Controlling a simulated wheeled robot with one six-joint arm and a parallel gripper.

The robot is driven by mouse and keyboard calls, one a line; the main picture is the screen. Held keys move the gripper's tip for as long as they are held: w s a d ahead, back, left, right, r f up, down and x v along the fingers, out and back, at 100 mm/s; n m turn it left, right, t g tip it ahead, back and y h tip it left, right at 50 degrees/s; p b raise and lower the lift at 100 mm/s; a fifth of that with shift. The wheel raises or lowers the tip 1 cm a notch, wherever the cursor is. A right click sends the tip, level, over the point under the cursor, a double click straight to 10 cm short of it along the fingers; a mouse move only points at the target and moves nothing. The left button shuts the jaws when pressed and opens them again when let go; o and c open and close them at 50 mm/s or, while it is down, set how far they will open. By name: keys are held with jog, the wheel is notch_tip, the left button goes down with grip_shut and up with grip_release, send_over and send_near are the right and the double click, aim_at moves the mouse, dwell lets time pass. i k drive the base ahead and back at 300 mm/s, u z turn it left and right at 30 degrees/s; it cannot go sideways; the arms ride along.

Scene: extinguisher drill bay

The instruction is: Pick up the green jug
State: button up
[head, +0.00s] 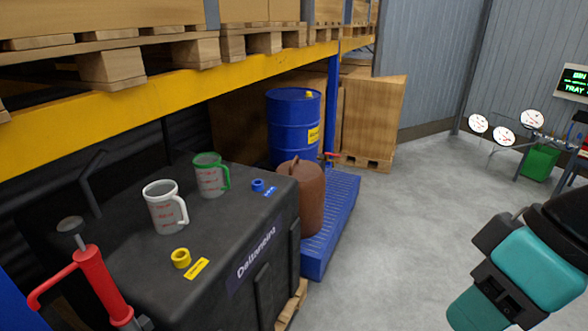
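A clear measuring jug with a green rim and green handle (211,176) stands upright on top of the black tank (140,262). Its handle points right. A similar jug with a white rim and handle (166,207) stands just in front and to the left, close to it. At the lower right, a teal and black part of my arm shows, well apart from the jugs. I cannot make out my gripper's fingertips.
A blue cap (257,186) and a yellow cap (181,258) sit on the tank top. A red hand pump (98,280) stands at the near left. A brown container (308,200) and blue drum (293,125) stand right of the tank. A yellow shelf beam (185,92) runs above.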

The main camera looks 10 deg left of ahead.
aim_at(208, 167)
jog(key=z, duration=0.55)
jog(key=i, duration=2.9)
jog(key=u, duration=3.5)
jog(key=i, duration=0.55)
jog(key=z, duration=0.05)
